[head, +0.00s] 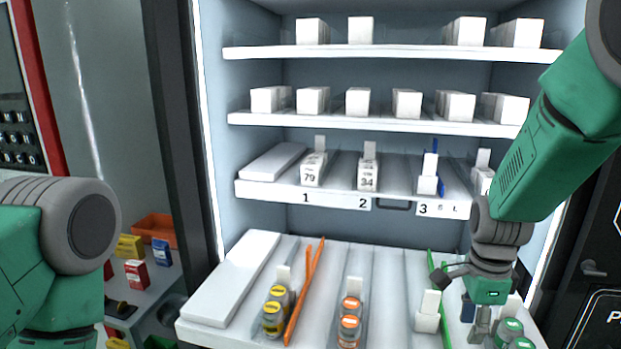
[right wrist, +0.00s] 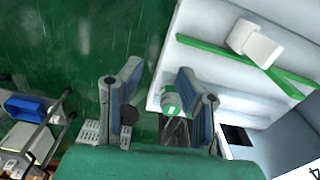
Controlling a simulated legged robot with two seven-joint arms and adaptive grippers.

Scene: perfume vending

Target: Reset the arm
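My right arm (head: 560,140) reaches in from the upper right over the vending cabinet's bottom shelf. My right gripper (head: 475,318) points down at that shelf's right end, beside green-topped bottles (head: 508,332). In the right wrist view the gripper (right wrist: 160,90) has its two fingers spread apart with nothing clamped. A green-topped bottle (right wrist: 172,100) shows by the inner side of the right-hand finger; I cannot tell whether they touch. My left arm (head: 55,260) shows at the left edge; its gripper is out of view.
White shelves (head: 390,128) carry white boxes. The bottom shelf holds yellow-topped bottles (head: 272,318), orange-topped bottles (head: 349,328), orange dividers (head: 304,290) and a green divider (head: 437,285). A side table (head: 150,290) with small boxes stands at left.

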